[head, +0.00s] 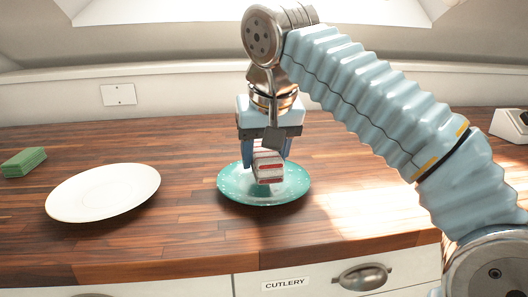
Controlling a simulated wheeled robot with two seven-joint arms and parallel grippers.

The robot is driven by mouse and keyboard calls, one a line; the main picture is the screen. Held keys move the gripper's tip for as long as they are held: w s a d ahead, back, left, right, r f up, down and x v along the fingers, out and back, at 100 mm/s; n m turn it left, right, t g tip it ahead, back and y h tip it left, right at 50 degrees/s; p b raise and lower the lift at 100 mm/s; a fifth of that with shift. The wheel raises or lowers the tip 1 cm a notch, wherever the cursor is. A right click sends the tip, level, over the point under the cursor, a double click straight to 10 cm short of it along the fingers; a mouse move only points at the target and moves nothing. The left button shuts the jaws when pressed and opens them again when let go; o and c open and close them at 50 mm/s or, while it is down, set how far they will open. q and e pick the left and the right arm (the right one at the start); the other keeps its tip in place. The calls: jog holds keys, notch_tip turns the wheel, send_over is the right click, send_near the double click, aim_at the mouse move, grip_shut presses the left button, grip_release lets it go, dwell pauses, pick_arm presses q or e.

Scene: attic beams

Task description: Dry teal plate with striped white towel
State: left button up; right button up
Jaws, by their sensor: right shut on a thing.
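The teal plate (236,188) lies on the wooden counter near the middle of the head view, with small pale spots on it. My right gripper (268,158) points down over the plate, shut on the striped white towel (269,170). The towel is a small folded bundle with red stripes. It is at the plate's middle and appears to touch it, but the exact contact is hidden. My left gripper is not in view.
A white plate (103,192) lies on the counter to the left. A green sponge-like stack (23,162) is at the far left. A white device (511,125) stands at the far right. A drawer labelled CUTLERY (310,284) is below the counter's front edge.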

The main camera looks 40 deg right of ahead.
dwell(0.4)
jog(key=shift+f+b, duration=0.45)
jog(key=shift+f, duration=0.15)
jog(key=shift+f+b, duration=0.3)
jog(key=shift+f, duration=0.25)
dwell(0.6)
jog(key=shift+s+d, duration=0.65)
jog(key=shift+d, duration=0.1)
jog(key=shift+w+a, duration=0.1)
